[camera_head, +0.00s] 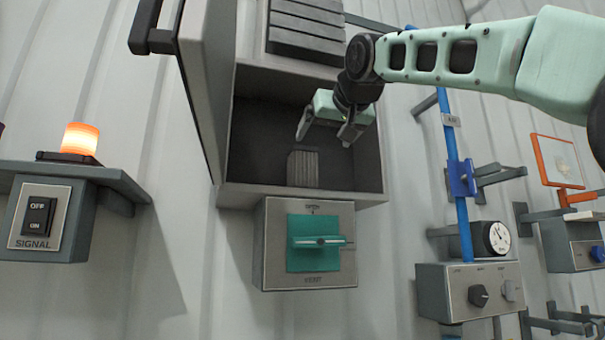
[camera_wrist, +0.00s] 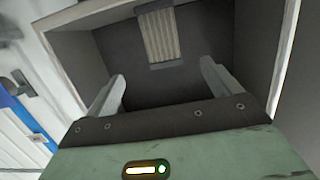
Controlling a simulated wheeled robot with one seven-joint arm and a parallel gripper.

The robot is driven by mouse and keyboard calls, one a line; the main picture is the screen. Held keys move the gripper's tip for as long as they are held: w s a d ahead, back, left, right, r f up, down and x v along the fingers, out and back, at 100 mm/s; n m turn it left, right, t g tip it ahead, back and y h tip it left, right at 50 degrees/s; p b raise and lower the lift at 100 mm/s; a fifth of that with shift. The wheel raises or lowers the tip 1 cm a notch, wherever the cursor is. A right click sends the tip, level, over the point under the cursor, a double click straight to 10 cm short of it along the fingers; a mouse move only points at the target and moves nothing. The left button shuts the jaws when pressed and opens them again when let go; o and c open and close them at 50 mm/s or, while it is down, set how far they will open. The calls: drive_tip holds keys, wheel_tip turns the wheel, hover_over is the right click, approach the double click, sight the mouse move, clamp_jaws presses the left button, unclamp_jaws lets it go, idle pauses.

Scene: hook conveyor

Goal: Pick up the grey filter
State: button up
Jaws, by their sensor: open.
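The grey filter (camera_head: 303,168) is a small ribbed block inside the open grey cabinet (camera_head: 228,196), standing low near the middle of its opening. In the wrist view the pale ribbed filter (camera_wrist: 160,34) shows at the top, beyond the fingertips and roughly between them. My gripper (camera_head: 324,134) reaches into the cabinet from the upper right, above and to the right of the filter. Its fingers are spread apart, with nothing between them, and they do not appear to touch the filter. Both fingers show in the wrist view (camera_wrist: 163,76).
The cabinet door (camera_head: 200,70) is swung open to the left. Below the cabinet is a box with a teal handle (camera_head: 318,242). A signal switch box (camera_head: 45,218) with an orange lamp (camera_head: 80,140) is at left. A blue pipe (camera_head: 455,160) and gauge (camera_head: 497,237) are at right.

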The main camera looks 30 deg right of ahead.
sight(307, 160)
drive_tip(key=p+x, duration=0.3)
drive_tip(key=x, duration=0.8)
drive_tip(key=p+x, duration=0.3)
drive_tip(key=x, duration=0.1)
drive_tip(key=shift+w+a+r, duration=0.1)
drive_tip(key=shift+w+r, duration=0.1)
drive_tip(key=shift+r, duration=0.05)
drive_tip(key=shift+w+f+p, duration=0.2)
drive_tip(key=shift+w+p, duration=0.1)
drive_tip(key=shift+w, duration=0.15)
drive_tip(key=c, duration=1.1)
